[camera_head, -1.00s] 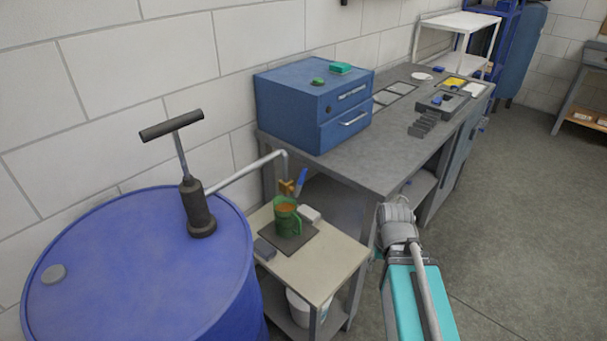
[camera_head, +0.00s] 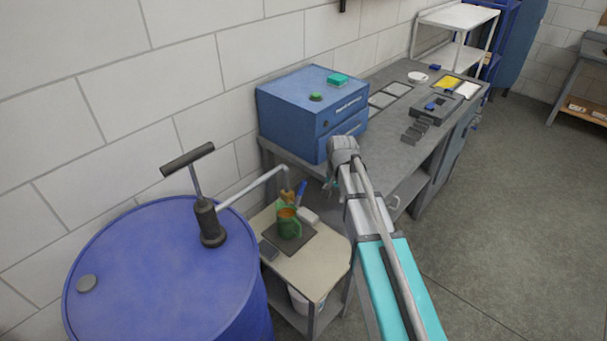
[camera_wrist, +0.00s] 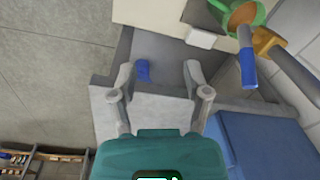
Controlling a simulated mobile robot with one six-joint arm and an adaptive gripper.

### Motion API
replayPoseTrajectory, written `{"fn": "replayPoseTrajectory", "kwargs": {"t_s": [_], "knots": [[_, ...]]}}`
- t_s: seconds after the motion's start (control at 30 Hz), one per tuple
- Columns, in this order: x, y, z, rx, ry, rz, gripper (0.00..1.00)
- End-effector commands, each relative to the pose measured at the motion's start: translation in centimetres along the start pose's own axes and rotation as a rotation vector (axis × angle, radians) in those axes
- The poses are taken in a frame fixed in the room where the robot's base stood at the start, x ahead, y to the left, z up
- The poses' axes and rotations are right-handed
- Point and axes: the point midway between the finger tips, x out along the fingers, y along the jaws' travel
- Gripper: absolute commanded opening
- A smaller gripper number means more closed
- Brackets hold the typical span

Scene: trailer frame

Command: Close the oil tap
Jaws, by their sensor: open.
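The oil tap (camera_head: 288,194) is a small brass valve at the end of the grey pipe from the drum pump. Its blue lever (camera_head: 301,190) tilts up and to the right; it also shows at the upper right of the wrist view (camera_wrist: 248,66), beside the brass body (camera_wrist: 266,42). A green mug (camera_head: 291,230) with orange-brown oil stands below the tap; I cannot tell whether oil is flowing. My gripper (camera_wrist: 160,80) is open, its fingers wide apart with nothing held. It is apart from the lever, to the right of it in the head view.
A blue drum (camera_head: 160,270) with a hand pump (camera_head: 208,220) stands at left. The small table (camera_head: 310,267) holds a dark mat and a white block (camera_head: 308,215). The grey workbench (camera_head: 395,140) with a blue drawer box (camera_head: 300,100) is close to my arm.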

Motion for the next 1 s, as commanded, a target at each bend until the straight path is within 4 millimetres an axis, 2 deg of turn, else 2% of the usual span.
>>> {"fn": "replayPoseTrajectory", "kwargs": {"t_s": [0.03,0.1,0.3,0.43,0.6,1.0], "knots": [[-2.0,-1.7,-1.2,0.016,0.0,-0.004,0.62],[-3.3,-3.6,-2.0,0.042,0.0,-0.009,0.62],[-6.3,-8.3,-3.9,0.114,-0.001,-0.021,0.62],[-7.4,-10.4,-4.5,0.146,-0.002,-0.028,0.62],[-8.0,-11.8,-4.8,0.169,-0.003,-0.032,0.62],[-7.9,-11.9,-4.8,0.172,-0.003,-0.033,0.62]]}}
